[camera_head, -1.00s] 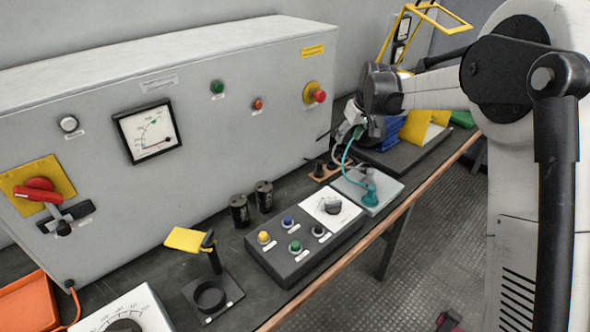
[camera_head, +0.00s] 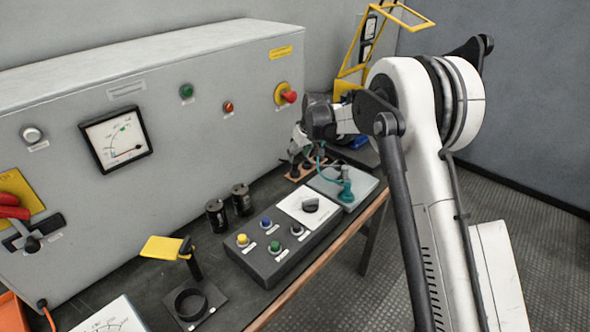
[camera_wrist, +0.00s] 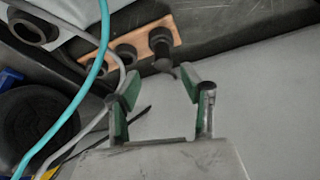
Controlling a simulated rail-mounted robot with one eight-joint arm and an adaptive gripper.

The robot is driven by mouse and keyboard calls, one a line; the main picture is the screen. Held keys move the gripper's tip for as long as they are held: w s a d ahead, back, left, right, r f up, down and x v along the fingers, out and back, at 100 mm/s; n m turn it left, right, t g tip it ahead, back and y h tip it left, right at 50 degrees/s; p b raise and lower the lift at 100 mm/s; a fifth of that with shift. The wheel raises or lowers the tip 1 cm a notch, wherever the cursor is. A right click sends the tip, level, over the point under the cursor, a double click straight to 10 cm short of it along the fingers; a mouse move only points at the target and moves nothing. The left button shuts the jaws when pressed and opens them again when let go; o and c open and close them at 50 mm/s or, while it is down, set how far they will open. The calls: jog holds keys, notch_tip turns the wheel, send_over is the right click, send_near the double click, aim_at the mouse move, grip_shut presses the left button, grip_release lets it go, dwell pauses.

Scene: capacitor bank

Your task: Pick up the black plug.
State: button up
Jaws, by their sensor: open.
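A wooden strip (camera_wrist: 134,45) carries black round pieces in the wrist view. The one nearest my fingers, which looks like the black plug (camera_wrist: 161,42), stands out from the strip and has a dark stub toward my jaws. My gripper (camera_wrist: 158,85) is open and empty, its green-lined fingers apart, with their tips just short of that piece. In the head view, the wooden strip (camera_head: 293,176) lies on the bench beside the grey cabinet, and my gripper (camera_head: 300,149) is low above it, partly hiding the black pieces.
A teal plug (camera_head: 346,190) with a teal cable stands on a grey plate (camera_head: 328,186) close to the strip. The teal cable (camera_wrist: 101,45) crosses the wrist view's left side. The grey cabinet (camera_head: 180,150) rises close behind. A button box (camera_head: 278,248) and two black cylinders (camera_head: 229,209) stand nearer.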

aim_at(295, 162)
jog(key=x, duration=0.5)
jog(key=shift+s+a+f+b, duration=0.15)
jog(key=shift+s+b, duration=0.05)
jog(key=shift+b, duration=0.1)
grip_shut()
